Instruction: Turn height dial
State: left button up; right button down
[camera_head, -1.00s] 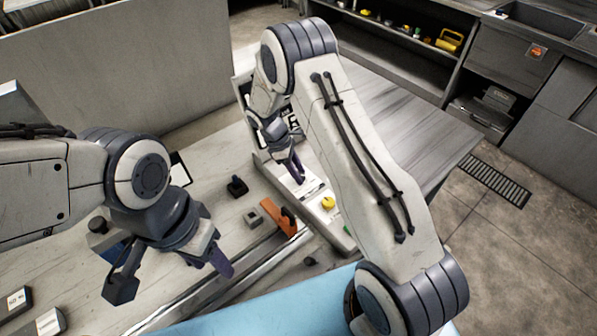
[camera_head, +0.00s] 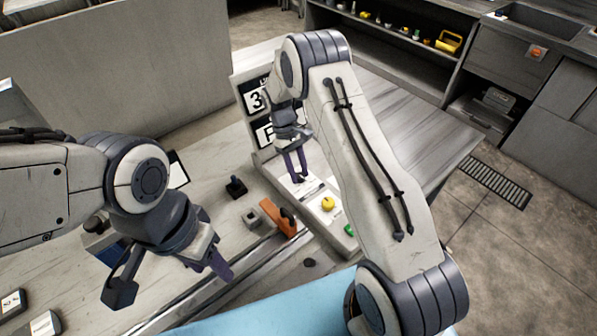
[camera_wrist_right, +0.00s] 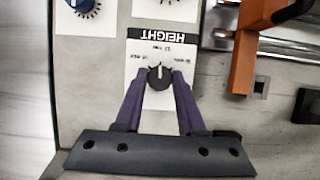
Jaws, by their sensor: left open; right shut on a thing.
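The height dial (camera_wrist_right: 159,78) is a small dark knob with a pale pointer line. It sits on a white card whose "HEIGHT" label reads upside down in the right wrist view. My right gripper (camera_wrist_right: 158,80) is shut on the dial, with a purple fingertip on each side. In the head view my right gripper (camera_head: 299,179) reaches down over the control panel (camera_head: 312,197), and the dial is hidden or too small to tell there. My left gripper (camera_head: 172,281) is open and empty above the front left of the bench.
A yellow knob (camera_head: 327,203) and a green button (camera_head: 349,230) sit on the panel nearer me. An orange lever (camera_head: 283,222) and metal rails (camera_head: 240,277) lie left of it. A sign (camera_head: 257,100) showing "3" stands behind.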

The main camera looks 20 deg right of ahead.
jog(key=shift+w+m, duration=0.1)
jog(key=shift+m, duration=0.4)
jog(key=shift+r, duration=0.1)
jog(key=c, duration=0.5)
grip_release()
jog(key=shift+w+r, duration=0.2)
jog(key=shift+r, duration=0.1)
jog(key=b+v, duration=0.2)
jog(key=v, duration=0.7)
jog(key=shift+r, duration=0.35)
